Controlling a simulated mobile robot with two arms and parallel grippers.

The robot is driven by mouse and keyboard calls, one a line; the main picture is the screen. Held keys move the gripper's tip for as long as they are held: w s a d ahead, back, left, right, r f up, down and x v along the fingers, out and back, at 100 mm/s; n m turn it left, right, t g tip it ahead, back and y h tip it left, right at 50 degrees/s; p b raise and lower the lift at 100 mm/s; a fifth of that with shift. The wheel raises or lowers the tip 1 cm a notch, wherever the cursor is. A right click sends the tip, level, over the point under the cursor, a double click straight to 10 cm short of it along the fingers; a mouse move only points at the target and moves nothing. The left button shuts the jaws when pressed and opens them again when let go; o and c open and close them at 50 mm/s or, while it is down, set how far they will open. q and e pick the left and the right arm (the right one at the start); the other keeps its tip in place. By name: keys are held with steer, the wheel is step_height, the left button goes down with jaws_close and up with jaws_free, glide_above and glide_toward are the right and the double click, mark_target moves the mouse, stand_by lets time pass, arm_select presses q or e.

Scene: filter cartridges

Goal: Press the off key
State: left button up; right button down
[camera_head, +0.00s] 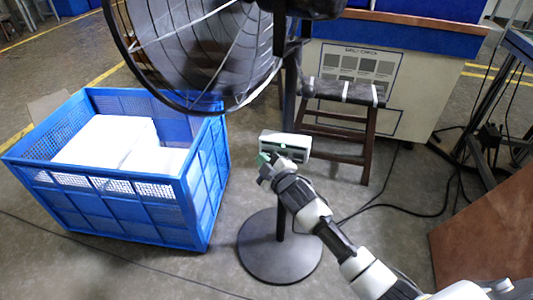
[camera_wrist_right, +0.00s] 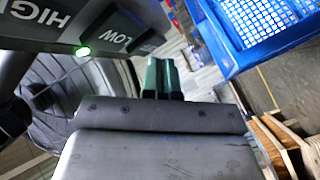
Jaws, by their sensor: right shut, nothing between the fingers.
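The control box (camera_head: 285,145) is a pale case on the pole of a floor fan (camera_head: 210,50), with a small green light on its front. In the right wrist view, the control panel (camera_wrist_right: 75,22) fills the top left, with the words HIGH and LOW, dark keys and a lit green light (camera_wrist_right: 82,51). No key marked OFF can be read; it may be hidden or out of frame. My right gripper (camera_head: 264,160) is shut and empty, its green-tipped fingers (camera_wrist_right: 159,72) together close to the box's lower left end. I cannot tell whether they touch it. My left gripper is not in view.
A blue crate (camera_head: 140,215) with white blocks stands at the left. The fan's round base (camera_head: 280,262) is below my right arm. A dark stool (camera_head: 345,110) stands behind the box. Cables lie on the floor, and a brown board (camera_head: 485,220) is at the right.

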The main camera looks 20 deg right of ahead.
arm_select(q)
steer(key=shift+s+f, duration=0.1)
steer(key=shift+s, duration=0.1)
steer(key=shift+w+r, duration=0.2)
arm_select(e)
steer(key=shift+w+d, duration=0.25)
steer(key=shift+w, duration=0.05)
stand_by(0.6)
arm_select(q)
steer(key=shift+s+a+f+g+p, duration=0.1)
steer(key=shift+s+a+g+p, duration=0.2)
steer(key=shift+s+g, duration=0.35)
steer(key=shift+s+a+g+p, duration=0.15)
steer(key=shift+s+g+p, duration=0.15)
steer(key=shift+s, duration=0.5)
arm_select(e)
steer(key=shift+s+a, duration=0.45)
steer(key=shift+s, duration=0.2)
